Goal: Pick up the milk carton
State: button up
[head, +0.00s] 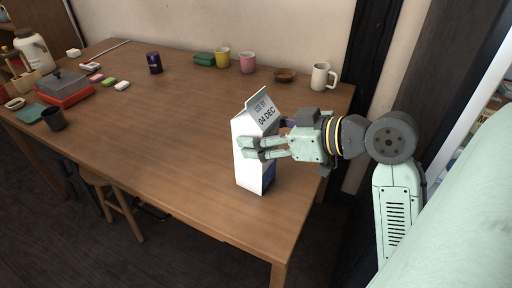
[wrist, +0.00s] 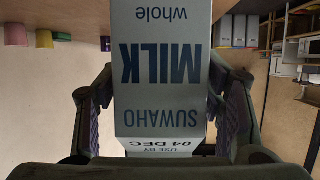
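The milk carton (head: 250,150) is white with a blue lower part and a gabled top, upright near the front right corner of the wooden table (head: 180,130). Whether its base touches the table I cannot tell for sure. In the wrist view the carton (wrist: 162,60) shows upside-down "MILK" lettering and fills the middle.
A cream mug (head: 322,77), a brown bowl (head: 285,75), a pink cup (head: 247,63) and a yellow cup (head: 222,57) stand along the back wall. A dark purple can (head: 154,63) stands farther left. The table around the carton is clear.

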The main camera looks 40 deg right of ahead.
grip_shut()
dwell(0.6)
